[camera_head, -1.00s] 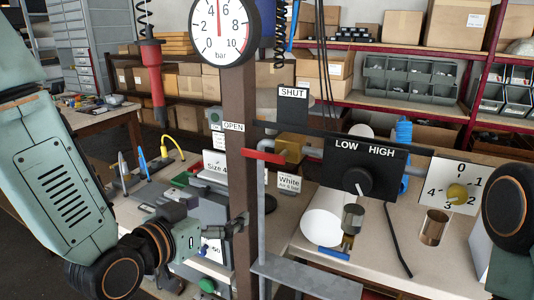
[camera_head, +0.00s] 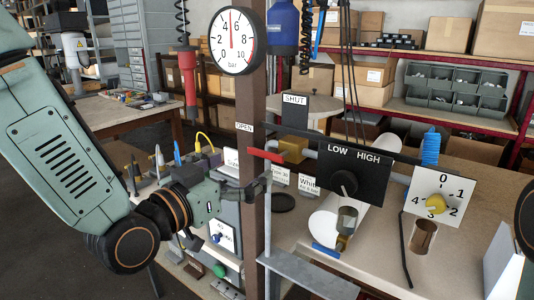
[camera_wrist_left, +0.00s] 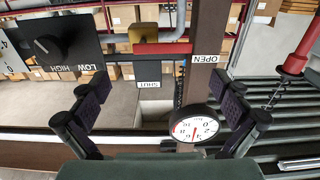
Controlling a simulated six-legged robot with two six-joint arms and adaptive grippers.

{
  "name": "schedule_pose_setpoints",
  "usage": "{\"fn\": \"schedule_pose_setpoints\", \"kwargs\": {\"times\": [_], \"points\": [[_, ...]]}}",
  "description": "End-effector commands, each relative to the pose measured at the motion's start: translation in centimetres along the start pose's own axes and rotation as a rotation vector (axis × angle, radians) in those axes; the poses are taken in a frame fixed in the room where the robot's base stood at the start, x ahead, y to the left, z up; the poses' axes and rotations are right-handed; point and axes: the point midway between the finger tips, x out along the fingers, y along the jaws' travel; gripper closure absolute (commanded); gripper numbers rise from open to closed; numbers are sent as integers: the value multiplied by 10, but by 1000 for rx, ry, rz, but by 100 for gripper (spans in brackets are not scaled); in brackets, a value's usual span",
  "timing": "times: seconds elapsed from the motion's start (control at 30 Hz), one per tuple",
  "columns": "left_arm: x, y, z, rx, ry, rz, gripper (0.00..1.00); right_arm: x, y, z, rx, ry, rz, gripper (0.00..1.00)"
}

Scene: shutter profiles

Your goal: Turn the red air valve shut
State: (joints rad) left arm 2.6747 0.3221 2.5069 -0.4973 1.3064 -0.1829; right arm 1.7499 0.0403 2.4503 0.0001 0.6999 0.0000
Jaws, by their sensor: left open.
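The red valve handle (camera_head: 266,156) is a short flat lever on a brass valve body (camera_head: 293,149) in a grey pipe. It lies about level and points left, toward the OPEN label (camera_head: 244,127); the SHUT label (camera_head: 294,99) is above the valve. My left gripper (camera_head: 262,186) is open and empty, just below the handle in the head view. In the left wrist view, which is upside down, the red handle (camera_wrist_left: 162,48) shows beyond and between the spread fingers (camera_wrist_left: 163,100), apart from them. My right gripper is out of view.
A brown post (camera_head: 252,210) carries the pressure gauge (camera_head: 238,41) beside the valve. Right of the valve are the black LOW/HIGH knob panel (camera_head: 352,176) and a white dial plate (camera_head: 437,197). A grey ledge (camera_head: 308,275) juts out below.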

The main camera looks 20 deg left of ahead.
Motion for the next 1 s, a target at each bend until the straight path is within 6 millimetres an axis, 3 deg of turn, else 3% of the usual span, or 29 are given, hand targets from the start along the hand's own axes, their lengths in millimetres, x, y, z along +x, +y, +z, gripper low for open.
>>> {"fn": "schedule_pose_setpoints", "kwargs": {"times": [0.33, 0.7, 1.0], "points": [[28, -4, 2, 6, -1, 2, 0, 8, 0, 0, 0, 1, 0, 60], [71, -4, 0, 2, -1, -2, 0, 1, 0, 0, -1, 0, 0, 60], [77, -2, 1, -1, -1, -3, 0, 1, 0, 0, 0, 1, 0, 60]]}}
